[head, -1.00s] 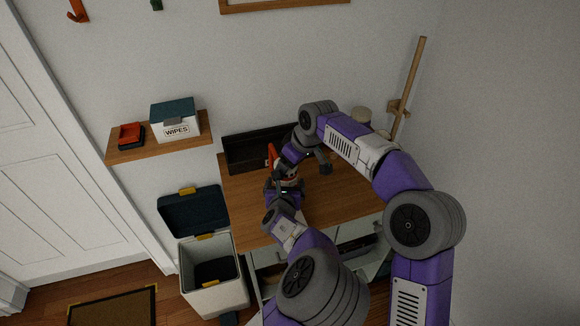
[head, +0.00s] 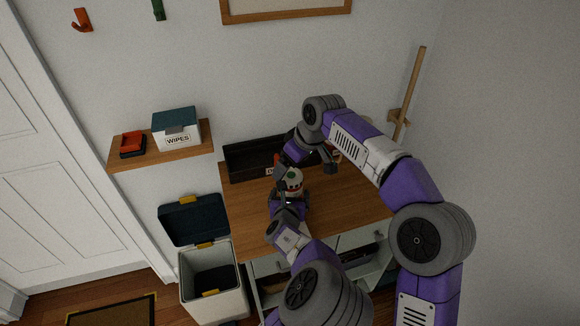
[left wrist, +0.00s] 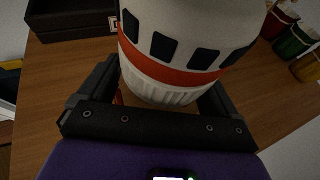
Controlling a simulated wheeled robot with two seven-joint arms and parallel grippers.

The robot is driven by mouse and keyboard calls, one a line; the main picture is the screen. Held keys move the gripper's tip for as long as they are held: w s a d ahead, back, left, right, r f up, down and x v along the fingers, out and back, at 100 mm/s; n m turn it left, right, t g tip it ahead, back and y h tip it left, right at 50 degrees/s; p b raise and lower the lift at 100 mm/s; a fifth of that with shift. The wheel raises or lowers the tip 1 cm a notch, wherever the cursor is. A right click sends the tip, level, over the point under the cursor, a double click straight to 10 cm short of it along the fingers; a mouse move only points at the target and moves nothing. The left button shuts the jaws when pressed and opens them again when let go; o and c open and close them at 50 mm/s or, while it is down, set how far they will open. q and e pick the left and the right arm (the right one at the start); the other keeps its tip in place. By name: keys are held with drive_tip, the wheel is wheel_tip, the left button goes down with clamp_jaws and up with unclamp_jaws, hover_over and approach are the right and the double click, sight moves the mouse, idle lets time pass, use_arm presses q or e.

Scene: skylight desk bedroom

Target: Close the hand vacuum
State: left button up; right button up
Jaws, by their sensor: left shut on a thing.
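In the left wrist view the white body (left wrist: 170,45) has dark windows and a red band above a ribbed lower part. My left gripper (head: 286,192) is shut on this body, one finger on each side.
A long dark tray (head: 240,160) stands at the back of the desk (head: 240,215). Red, green and yellow jars (left wrist: 290,40) stand to the right in the left wrist view. An open bin (head: 212,285) stands left of the desk. A wall shelf (head: 150,157) holds a wipes box (head: 177,130).

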use_arm(q)
drive_tip(key=shift+a, duration=0.3)
use_arm(e)
drive_tip(key=v, duration=0.9)
drive_tip(key=shift+w+d, duration=0.2)
drive_tip(key=shift+d, duration=0.15)
drive_tip(key=shift+f, duration=0.15)
use_arm(q)
drive_tip(key=o, duration=1.7)
drive_tip(key=shift+o, duration=0.2)
drive_tip(key=shift+s+r, duration=0.1)
drive_tip(key=p+v, duration=0.1)
drive_tip(key=v, duration=0.6)
drive_tip(key=shift+s, duration=0.15)
use_arm(e)
drive_tip(key=shift+r, duration=0.55)
use_arm(q)
drive_tip(key=shift+r, duration=0.1)
